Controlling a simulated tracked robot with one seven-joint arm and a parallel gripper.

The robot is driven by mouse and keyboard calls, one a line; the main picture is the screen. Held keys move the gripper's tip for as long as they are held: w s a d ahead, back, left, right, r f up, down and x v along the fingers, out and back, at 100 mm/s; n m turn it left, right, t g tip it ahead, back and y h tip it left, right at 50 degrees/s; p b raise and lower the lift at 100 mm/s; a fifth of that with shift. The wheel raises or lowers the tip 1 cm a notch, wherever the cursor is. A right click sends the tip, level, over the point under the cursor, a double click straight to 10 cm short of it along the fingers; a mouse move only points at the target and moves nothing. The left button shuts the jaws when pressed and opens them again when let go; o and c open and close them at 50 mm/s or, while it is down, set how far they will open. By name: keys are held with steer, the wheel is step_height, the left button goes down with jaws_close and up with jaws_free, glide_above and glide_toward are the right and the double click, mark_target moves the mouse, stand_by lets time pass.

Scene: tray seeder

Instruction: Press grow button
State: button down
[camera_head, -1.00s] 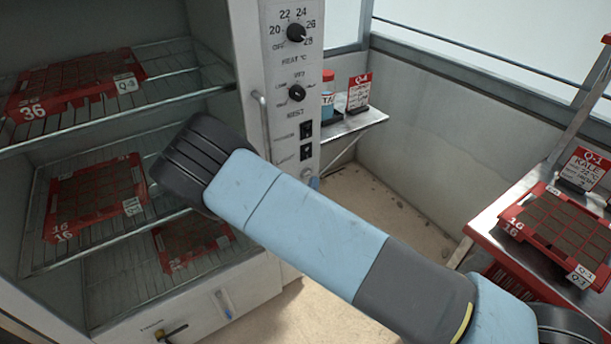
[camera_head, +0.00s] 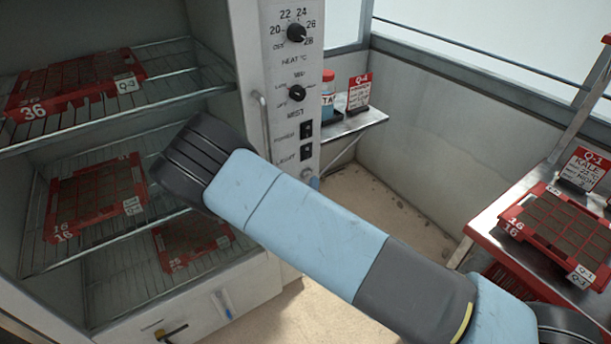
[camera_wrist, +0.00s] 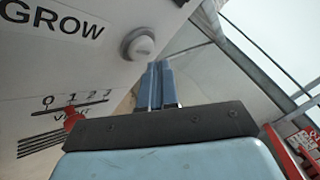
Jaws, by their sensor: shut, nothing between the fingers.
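The grow button (camera_wrist: 141,45) is a round white button in a grey ring on the pale panel in the wrist view, right of the printed word GROW. My gripper (camera_wrist: 161,66) is shut and empty. Its blue fingertips show just below and right of the button in the picture. A small gap shows between tips and button there, and no contact is visible.
A vent scale with a red slider (camera_wrist: 73,118) lies below the button. The heat knob (camera_head: 297,32), mist knob (camera_head: 297,93) and black switches (camera_head: 306,130) line the cabinet panel. Red seed trays (camera_head: 95,197) sit on wire shelves at left. A red-edged bench (camera_head: 480,228) stands at right.

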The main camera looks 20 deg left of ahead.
steer(key=shift+a, duration=0.1)
steer(key=shift+w+a, duration=0.2)
steer(key=shift+w+a, duration=0.35)
steer(key=shift+a, duration=0.05)
stand_by(1.1)
steer(key=shift+s, duration=0.1)
steer(key=shift+s+d, duration=0.55)
steer(key=shift+d, duration=0.15)
stand_by(0.3)
steer(key=shift+s+d, duration=1.6)
steer(key=shift+d, duration=0.3)
steer(key=shift+r, duration=0.1)
